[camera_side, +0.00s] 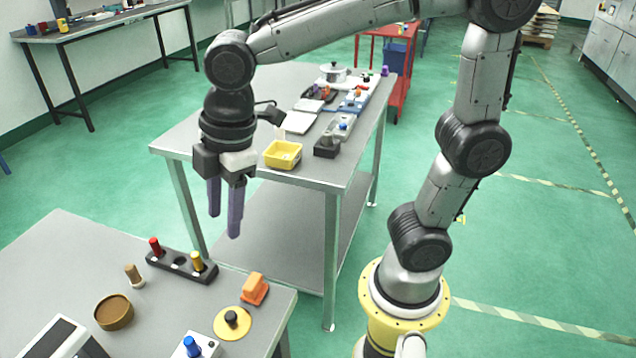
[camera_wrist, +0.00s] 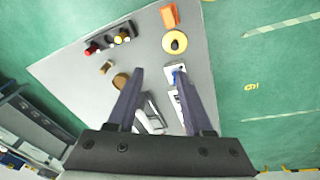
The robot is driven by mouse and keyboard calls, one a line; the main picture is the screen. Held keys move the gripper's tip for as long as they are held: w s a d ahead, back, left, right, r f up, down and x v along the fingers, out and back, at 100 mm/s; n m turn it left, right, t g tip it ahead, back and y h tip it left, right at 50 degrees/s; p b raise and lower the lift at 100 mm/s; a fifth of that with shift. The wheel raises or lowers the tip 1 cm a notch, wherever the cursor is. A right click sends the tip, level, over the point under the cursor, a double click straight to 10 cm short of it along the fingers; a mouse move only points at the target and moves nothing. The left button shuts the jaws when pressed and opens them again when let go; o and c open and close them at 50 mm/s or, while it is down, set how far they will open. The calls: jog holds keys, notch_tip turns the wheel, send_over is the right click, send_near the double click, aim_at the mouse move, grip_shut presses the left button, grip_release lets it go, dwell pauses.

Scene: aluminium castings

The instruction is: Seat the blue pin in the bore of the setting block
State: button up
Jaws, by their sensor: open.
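The blue pin (camera_side: 192,346) stands upright on a light grey block (camera_side: 183,354) at the bottom edge of the side view. The block is cut off there, and I cannot tell whether it is the setting block or how deep the pin sits. In the wrist view the blue pin (camera_wrist: 177,77) shows beside the right finger, which partly hides the area around it. My gripper (camera_side: 224,224) is open and empty, with purple fingers pointing down, high above the near table. It also shows in the wrist view (camera_wrist: 160,70).
On the near table (camera_side: 60,270) stand a black rack (camera_side: 181,265) with a red pin and a yellow pin, an orange block (camera_side: 254,288), a yellow disc (camera_side: 232,323) with a black knob, a brown round dish (camera_side: 113,312) and a white device (camera_side: 62,340). Another table (camera_side: 190,140) stands behind.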

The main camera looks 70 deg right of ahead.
jog(key=s+d+m+t, duration=0.3)
jog(key=s+d+m, duration=0.8)
jog(key=d+m, duration=0.1)
jog(key=shift+s+f+m+t+h, duration=0.15)
jog(key=shift+f+m+t+h, duration=0.15)
jog(key=shift+m+h, duration=0.1)
